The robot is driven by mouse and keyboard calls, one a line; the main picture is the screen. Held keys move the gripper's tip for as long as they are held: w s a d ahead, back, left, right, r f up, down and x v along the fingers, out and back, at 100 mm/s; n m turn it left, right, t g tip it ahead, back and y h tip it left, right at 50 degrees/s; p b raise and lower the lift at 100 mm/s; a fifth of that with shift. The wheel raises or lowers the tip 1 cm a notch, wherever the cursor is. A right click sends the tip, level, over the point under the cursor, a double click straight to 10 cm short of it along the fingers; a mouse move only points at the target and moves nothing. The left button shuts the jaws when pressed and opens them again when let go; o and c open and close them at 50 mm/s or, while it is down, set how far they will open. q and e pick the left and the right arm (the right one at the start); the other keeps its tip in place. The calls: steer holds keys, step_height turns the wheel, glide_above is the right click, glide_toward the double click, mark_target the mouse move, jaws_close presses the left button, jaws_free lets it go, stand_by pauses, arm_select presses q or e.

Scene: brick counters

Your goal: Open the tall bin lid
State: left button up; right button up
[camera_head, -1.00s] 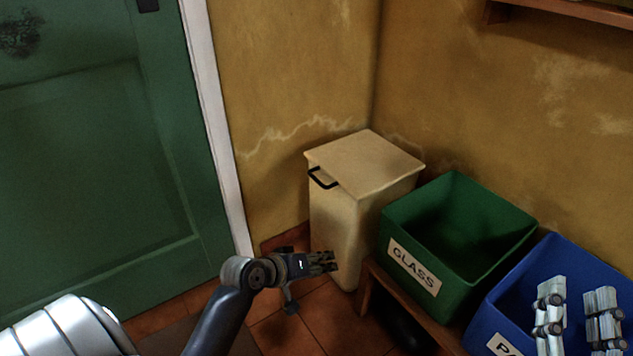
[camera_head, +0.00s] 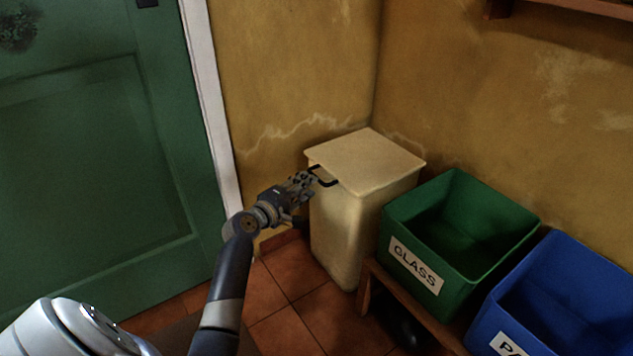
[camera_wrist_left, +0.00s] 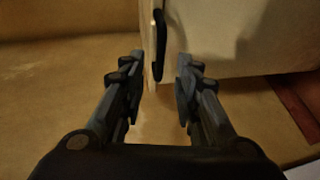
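The tall bin (camera_head: 338,235) is cream and stands in the corner. Its flat lid (camera_head: 370,160) is shut. A black handle (camera_head: 324,177) sticks out from the lid's left front edge. My left gripper (camera_head: 308,182) is at the handle, just left of the lid. In the left wrist view the fingers (camera_wrist_left: 160,85) are open, and the dark handle (camera_wrist_left: 159,45) lies ahead, roughly between the fingertips. I cannot tell whether they touch it. The bin's pale side (camera_wrist_left: 225,40) fills the upper right of that view. My right gripper is out of view.
A green GLASS crate (camera_head: 415,262) and a blue crate (camera_head: 495,325) stand on a low wooden bench (camera_head: 368,290) right of the bin. A green door (camera_head: 100,170) is at the left. Yellow walls close in behind the bin. Tiled floor (camera_head: 285,285) is free in front.

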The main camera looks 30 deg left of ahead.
arm_select(q)
steer(key=w+b, duration=0.1)
steer(key=w, duration=0.2)
steer(key=w+f+b, duration=0.1)
steer(key=w, duration=0.2)
steer(key=shift+w+f, duration=0.15)
steer(key=shift+w, duration=0.05)
steer(key=shift+c, duration=0.6)
jaws_close()
